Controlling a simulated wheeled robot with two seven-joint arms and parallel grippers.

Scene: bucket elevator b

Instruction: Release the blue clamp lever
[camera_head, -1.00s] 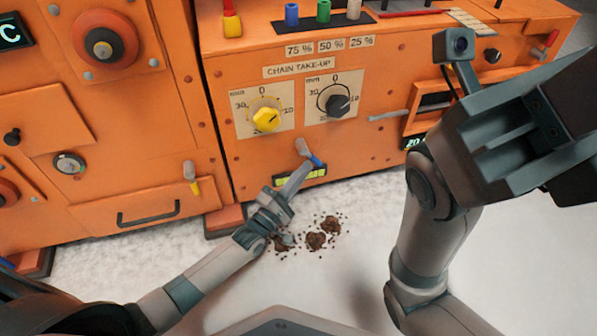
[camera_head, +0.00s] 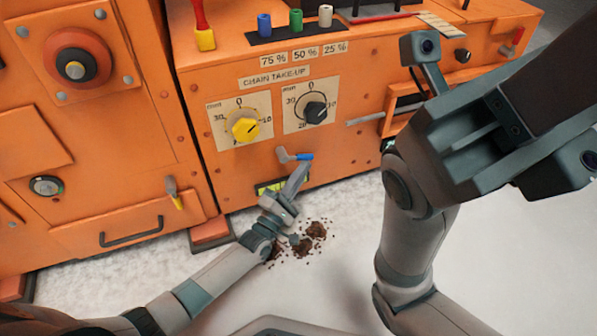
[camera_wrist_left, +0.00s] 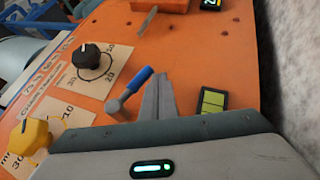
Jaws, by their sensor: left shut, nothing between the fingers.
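The blue clamp lever (camera_head: 303,157) is on the orange front panel, below the two dials. Its grey arm joins the panel at the left, and its blue handle points right. In the left wrist view the blue handle (camera_wrist_left: 137,80) lies just beside my fingers. My left gripper (camera_head: 301,172) is shut and empty, its tips right under the handle. The same fingertips (camera_wrist_left: 160,80) show in the left wrist view; I cannot tell if they touch the handle. My right arm fills the right side of the head view; its fingertips do not show.
A yellow dial (camera_head: 243,125) and a black dial (camera_head: 314,111) sit above the lever. A yellow-tipped lever (camera_head: 174,193) is on the left cabinet. A grey rod (camera_head: 366,121) sticks out to the right. Brown crumbs (camera_head: 312,232) lie on the pale floor.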

